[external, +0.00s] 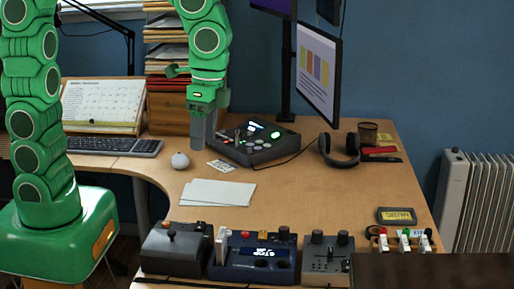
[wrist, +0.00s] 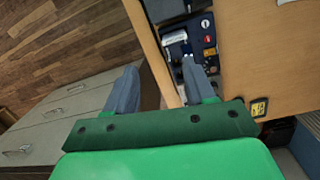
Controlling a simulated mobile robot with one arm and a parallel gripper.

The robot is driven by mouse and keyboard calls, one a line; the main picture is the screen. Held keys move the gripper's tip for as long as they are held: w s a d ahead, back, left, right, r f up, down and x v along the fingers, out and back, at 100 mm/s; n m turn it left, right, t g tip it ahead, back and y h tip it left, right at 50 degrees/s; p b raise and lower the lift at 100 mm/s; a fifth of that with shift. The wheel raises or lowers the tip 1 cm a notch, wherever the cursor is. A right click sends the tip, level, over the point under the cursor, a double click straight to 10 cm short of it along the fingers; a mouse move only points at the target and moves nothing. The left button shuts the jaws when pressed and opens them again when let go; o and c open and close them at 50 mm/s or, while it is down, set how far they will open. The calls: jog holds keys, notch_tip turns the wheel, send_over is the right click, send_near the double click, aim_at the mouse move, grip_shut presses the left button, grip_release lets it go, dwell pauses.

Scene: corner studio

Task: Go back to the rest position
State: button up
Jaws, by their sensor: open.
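My green arm reaches down from the top of the external view. My gripper (external: 203,132) hangs over the desk with its grey fingers pointing down, left of the black control box. In the wrist view my gripper (wrist: 160,78) has its two grey fingers spread apart with nothing between them. The desk (external: 330,205) lies below. I cannot tell the exact height of the fingertips above it.
A white round object (external: 180,160), a control box (external: 252,142), white sheets (external: 217,193) and headphones (external: 340,150) are on the desk. Several devices (external: 252,257) line the front edge. A monitor (external: 318,75) stands behind. Drawers (wrist: 60,110) show in the wrist view.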

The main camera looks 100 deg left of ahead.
jog(key=s+d+n, duration=0.1)
jog(key=s+n, duration=0.1)
jog(key=s, duration=2.1)
jog(key=shift+g, duration=0.3)
jog(key=shift+s, duration=0.1)
